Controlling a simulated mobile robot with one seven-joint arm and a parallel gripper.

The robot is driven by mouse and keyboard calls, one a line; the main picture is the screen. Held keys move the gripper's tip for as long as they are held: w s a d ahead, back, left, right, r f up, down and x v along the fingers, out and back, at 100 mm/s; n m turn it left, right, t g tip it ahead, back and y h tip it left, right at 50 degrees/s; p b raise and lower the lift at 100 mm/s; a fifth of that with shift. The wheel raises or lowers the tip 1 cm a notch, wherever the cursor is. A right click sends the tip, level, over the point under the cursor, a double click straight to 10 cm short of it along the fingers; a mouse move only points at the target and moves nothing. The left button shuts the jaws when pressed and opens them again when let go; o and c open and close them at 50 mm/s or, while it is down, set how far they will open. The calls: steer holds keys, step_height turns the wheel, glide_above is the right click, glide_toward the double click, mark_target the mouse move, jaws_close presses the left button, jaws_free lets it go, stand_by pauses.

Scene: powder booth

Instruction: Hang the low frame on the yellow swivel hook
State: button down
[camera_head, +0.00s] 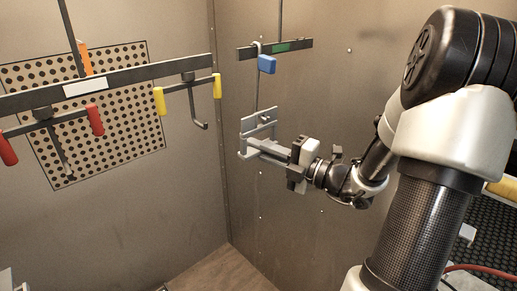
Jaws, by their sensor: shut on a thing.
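The low frame, a grey metal piece with an upright part and a forward bar (257,153), is at centre, below a short bar in the corner. My gripper (292,151) is shut on its right side, coming from the right. A thin rod comes down from above to the frame's top; I cannot tell whether the frame still hangs on it. The yellow swivel hook (191,88) hangs under the long bar at left, with a yellow end on each side and a bare grey hook tip (200,124) pointing down. It is up and left of the frame, apart from it.
A red-ended swivel hook (54,125) hangs farther left on the long dark bar (120,76). A short bar with a green label (281,47) and a blue block (267,64) is above the frame. A perforated panel (130,125) is behind. Space between frame and yellow hook looks clear.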

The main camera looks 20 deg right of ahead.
steer(key=shift+r+p, duration=0.7)
steer(key=shift+p, duration=0.5)
steer(key=shift+s, duration=0.1)
steer(key=shift+s+d, duration=0.15)
steer(key=shift+s, duration=0.05)
steer(key=s+d+p, duration=0.1)
steer(key=s+d, duration=0.2)
steer(key=s, duration=0.5)
steer(key=shift+s, duration=0.4)
stand_by(0.6)
stand_by(0.9)
